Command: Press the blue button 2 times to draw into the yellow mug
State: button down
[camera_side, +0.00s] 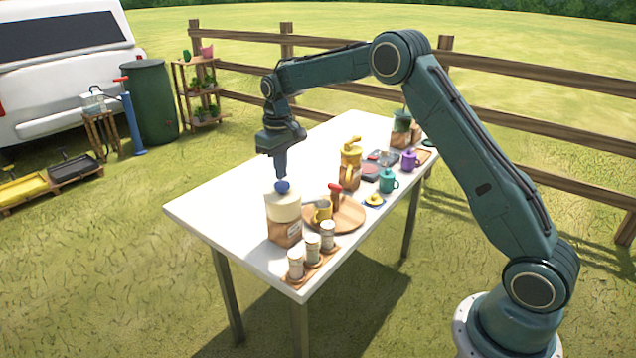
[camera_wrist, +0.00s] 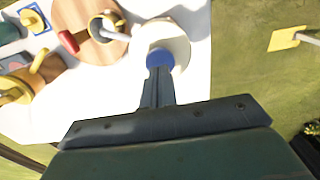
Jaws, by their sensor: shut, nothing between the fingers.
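The blue button (camera_side: 282,187) is a round knob on top of a cream and brown dispenser (camera_side: 284,213) near the table's front left end. My gripper (camera_side: 281,176) is shut and empty, pointing down with its tips at the button, seemingly touching it. In the wrist view the shut fingers (camera_wrist: 157,78) reach the blue button (camera_wrist: 160,59), and the dispenser's cream top (camera_wrist: 172,38) shows around it. The yellow mug (camera_side: 322,212) sits on a round wooden board beside the dispenser. It also shows in the wrist view (camera_wrist: 97,29), with the pale spout reaching over it.
The round wooden board (camera_side: 352,222) also bears a red-handled tool (camera_side: 335,195). Several small jars (camera_side: 312,247) stand at the front corner. A yellow-topped dispenser (camera_side: 350,163), a teal mug (camera_side: 389,181) and a purple mug (camera_side: 409,161) stand farther back. The table's left side (camera_side: 215,200) is clear.

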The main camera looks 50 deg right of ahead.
jog(key=shift+f, duration=1.35)
dwell(0.3)
jog(key=shift+r, duration=1.35)
jog(key=shift+r, duration=0.15)
dwell(2.1)
jog(key=shift+r, duration=2.85)
jog(key=shift+r, duration=0.1)
